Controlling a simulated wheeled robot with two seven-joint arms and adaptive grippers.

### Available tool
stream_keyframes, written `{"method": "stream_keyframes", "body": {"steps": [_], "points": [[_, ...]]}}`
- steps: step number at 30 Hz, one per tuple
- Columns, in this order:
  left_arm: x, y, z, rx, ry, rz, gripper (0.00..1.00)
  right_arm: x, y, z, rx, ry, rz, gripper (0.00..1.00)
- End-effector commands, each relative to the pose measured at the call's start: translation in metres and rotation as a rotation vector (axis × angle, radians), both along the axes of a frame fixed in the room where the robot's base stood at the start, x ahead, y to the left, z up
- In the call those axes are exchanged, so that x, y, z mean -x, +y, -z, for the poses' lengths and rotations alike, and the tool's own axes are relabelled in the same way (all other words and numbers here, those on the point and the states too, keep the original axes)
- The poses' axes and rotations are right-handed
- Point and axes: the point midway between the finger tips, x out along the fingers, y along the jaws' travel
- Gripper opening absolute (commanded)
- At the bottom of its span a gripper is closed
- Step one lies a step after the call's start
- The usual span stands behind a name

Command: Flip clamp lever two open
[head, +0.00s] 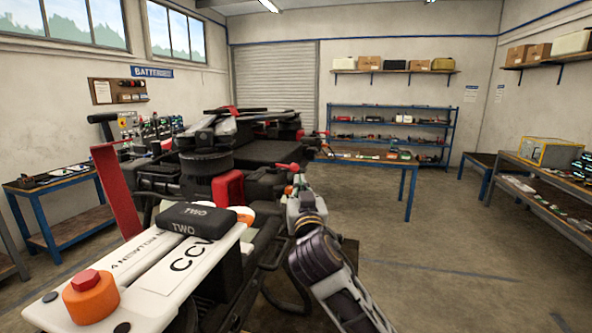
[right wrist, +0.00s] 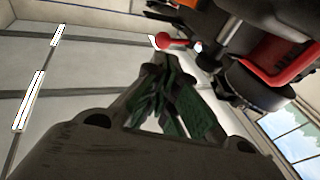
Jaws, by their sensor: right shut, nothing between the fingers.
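The black spray drone (head: 262,152) stands in the middle of the head view with its arms folded. A red ball-ended lever (head: 288,166) sticks out from its right side, just above my right gripper (head: 297,183). In the right wrist view the red lever (right wrist: 172,43) is just beyond the tips of my right gripper (right wrist: 168,62), which is shut and empty. I cannot tell whether they touch. No number shows on this lever, so I cannot confirm it is lever two. A red upright bar (head: 115,190) stands at the drone's left. My left gripper is not in view.
A white panel (head: 125,275) in front carries a black block marked TWO (head: 205,217), a CCW label and an orange knob (head: 91,298). A blue-legged table (head: 375,160) stands behind. Shelves (head: 565,215) line the right. The floor (head: 450,250) between is clear.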

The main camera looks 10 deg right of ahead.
Motion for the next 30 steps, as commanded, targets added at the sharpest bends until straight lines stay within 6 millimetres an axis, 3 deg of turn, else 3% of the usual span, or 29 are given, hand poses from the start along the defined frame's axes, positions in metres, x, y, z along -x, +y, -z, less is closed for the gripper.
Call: {"method": "stream_keyframes", "body": {"steps": [18, 30], "points": [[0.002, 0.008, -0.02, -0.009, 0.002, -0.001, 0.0, -0.061, -0.007, -0.014, 0.002, -0.001, 0.0, 0.0], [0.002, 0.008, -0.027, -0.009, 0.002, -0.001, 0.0, -0.084, -0.01, -0.017, 0.001, -0.001, -0.001, 0.0]]}}
